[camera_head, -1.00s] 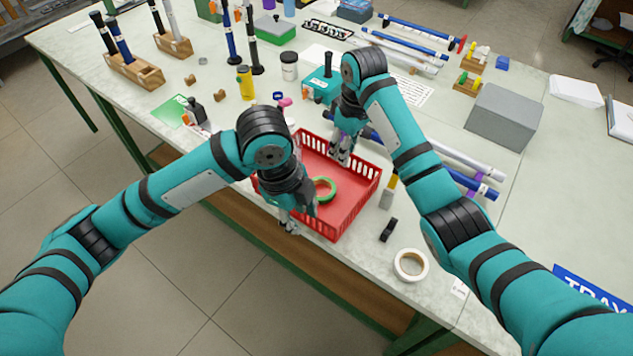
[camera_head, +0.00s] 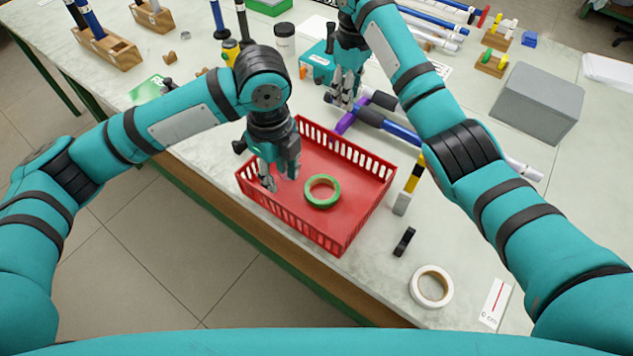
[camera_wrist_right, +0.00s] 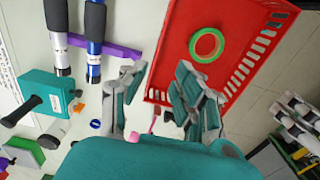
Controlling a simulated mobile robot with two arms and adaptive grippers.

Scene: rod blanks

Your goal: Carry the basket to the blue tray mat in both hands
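The red basket (camera_head: 345,238) sits on the table near its front edge, with a green tape ring (camera_head: 322,191) inside on its floor. My left gripper (camera_head: 280,182) is at the basket's left end, over its inside near the wall, with fingers apart; I see no grip on the wall. My right gripper (camera_head: 344,100) is beyond the basket's far rim, clear of it. In the right wrist view its fingers (camera_wrist_right: 155,95) are spread and empty, with the basket (camera_wrist_right: 180,75) to the right. The blue tray mat is not in view now.
A purple rod holder (camera_head: 352,116) with dark-ended rods lies just behind the basket, close to my right gripper. A grey box (camera_head: 538,103) stands farther right.

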